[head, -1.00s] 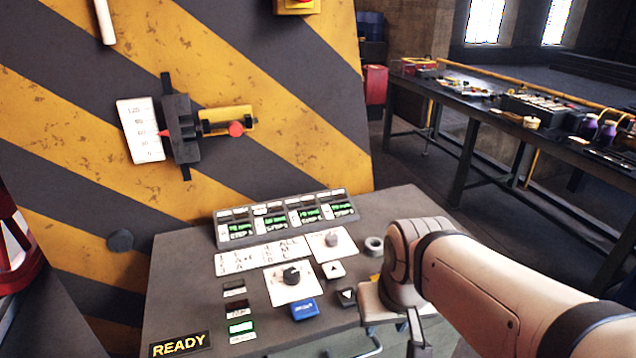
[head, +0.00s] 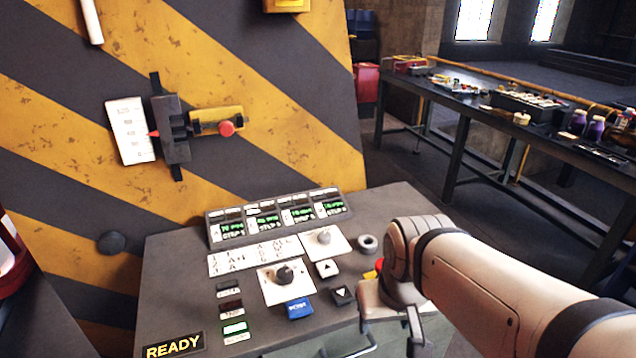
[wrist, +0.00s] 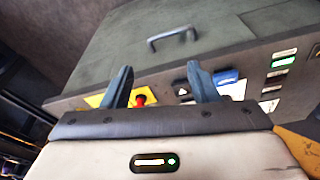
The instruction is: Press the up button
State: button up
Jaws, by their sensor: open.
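The up button (head: 327,268) is a small white square key with a dark triangle, on the sloping control panel in the head view. The down button (head: 343,294), dark with a white triangle, sits just below it, towards the panel's front. My gripper (head: 390,338) is open and empty, its fingers pointing down by the panel's front right corner. It is right of both buttons and apart from them. In the wrist view, the open fingers (wrist: 160,72) straddle the view of the panel's edge. A dark triangle-marked key (wrist: 181,91) shows near the right finger; the up button is not clearly visible there.
A red knob on a yellow base (head: 379,266) stands close to my wrist, partly hidden. A blue button (head: 299,309), a black rotary knob (head: 284,275) and a grey knob (head: 323,236) are nearby. A handle (wrist: 173,38) sticks out from the cabinet front.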

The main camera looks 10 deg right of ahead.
jog(key=shift+c, duration=0.5)
jog(key=shift+w+r, duration=0.15)
jog(key=shift+r, duration=0.05)
jog(key=shift+c, duration=0.7)
jog(key=shift+n, duration=0.7)
jog(key=w+r, duration=0.1)
jog(key=w, duration=0.2)
jog(key=w+a+r+p, duration=0.1)
jog(key=w, duration=0.2)
jog(key=w+a+r+p, duration=0.1)
jog(key=w, duration=0.2)
jog(key=shift+r, duration=0.25)
jog(key=c, duration=0.6)
jog(key=shift+n+t+y, duration=0.3)
jog(key=shift+n+y, duration=0.1)
jog(key=shift+n, duration=0.4)
jog(key=w+a, duration=0.1)
jog(key=w, duration=0.3)
jog(key=w+a+p, duration=0.1)
jog(key=w, duration=0.2)
jog(key=w+a+r, duration=0.1)
jog(key=w, duration=0.3)
jog(key=shift+w+a+p, duration=0.25)
jog(key=shift+w+p, duration=0.1)
grip_shut()
